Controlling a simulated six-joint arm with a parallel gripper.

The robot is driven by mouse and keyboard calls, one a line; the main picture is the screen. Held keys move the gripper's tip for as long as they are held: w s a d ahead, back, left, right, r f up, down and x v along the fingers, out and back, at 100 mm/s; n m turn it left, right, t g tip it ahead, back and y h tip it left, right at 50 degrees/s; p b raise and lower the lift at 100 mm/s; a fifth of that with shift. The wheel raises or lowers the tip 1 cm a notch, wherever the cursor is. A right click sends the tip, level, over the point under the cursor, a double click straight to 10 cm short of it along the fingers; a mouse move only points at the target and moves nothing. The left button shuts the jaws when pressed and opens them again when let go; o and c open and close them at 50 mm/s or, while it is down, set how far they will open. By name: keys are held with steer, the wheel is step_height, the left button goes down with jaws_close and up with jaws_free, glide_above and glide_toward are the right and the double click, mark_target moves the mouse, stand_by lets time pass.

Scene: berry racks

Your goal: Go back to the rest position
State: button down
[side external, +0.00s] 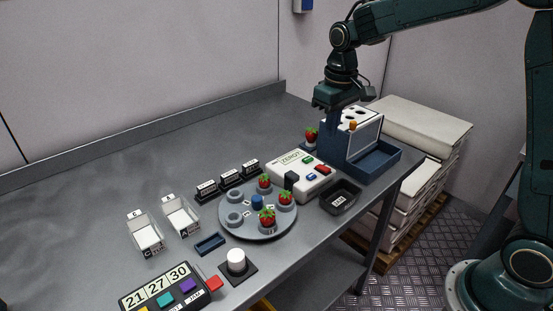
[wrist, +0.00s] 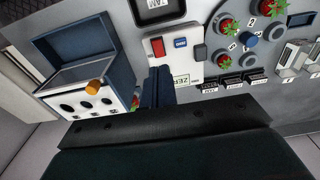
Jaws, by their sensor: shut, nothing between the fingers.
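My gripper (side external: 333,128) points down beside the blue and white box with round holes (side external: 360,148), at the right end of the bench. Its closed dark blue fingers show in the wrist view (wrist: 157,85), shut with nothing between them. A strawberry (side external: 311,134) is just left of the box and below my gripper. Several more strawberries sit on the round grey rack (side external: 230,211), which also shows at the upper right of the wrist view (wrist: 230,42). Whether the fingers touch the box is unclear.
A white scale-like device (side external: 296,165) stands between rack and box. A black tray (side external: 340,197) lies at the front edge. Small labelled black blocks (side external: 230,179), clear bins (side external: 181,215) and a numbered panel (side external: 158,290) stand to the left. The back left of the bench is clear.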

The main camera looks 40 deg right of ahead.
steer(key=s+a+r+t, duration=0.25)
steer(key=s+r, duration=0.55)
steer(key=s, duration=0.5)
steer(key=s+f+t, duration=0.1)
steer(key=s+t, duration=0.1)
steer(key=s, duration=1)
steer(key=shift+s+a, duration=0.25)
steer(key=shift+s, duration=0.05)
